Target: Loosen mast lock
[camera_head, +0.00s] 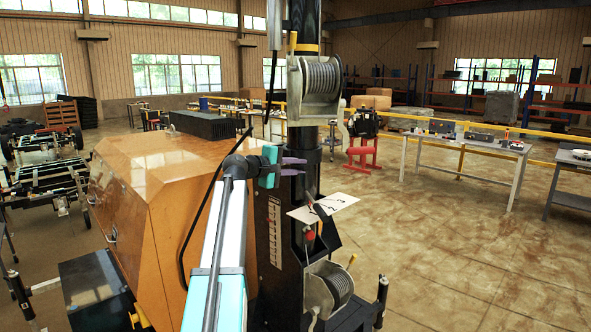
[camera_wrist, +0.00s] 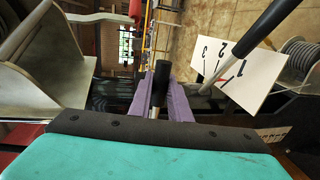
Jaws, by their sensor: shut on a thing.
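My gripper (camera_head: 292,167) is at the black mast (camera_head: 305,18), beside its column and above the numbered plate. In the wrist view its purple fingers (camera_wrist: 165,98) are shut on a black handle (camera_wrist: 160,84) with a pale metal shaft, which looks like the mast lock handle. The handle lies between the two fingers. In the head view the fingers and the mast hide most of it. How far the lock is turned cannot be seen.
A white plate marked 1, 2, 3 (camera_head: 332,204) juts out below my gripper, with a second black lever (camera_wrist: 268,27) close by. Winches sit above (camera_head: 321,80) and below (camera_head: 338,284). An orange housing (camera_head: 150,190) stands left. The floor at right is clear up to the tables.

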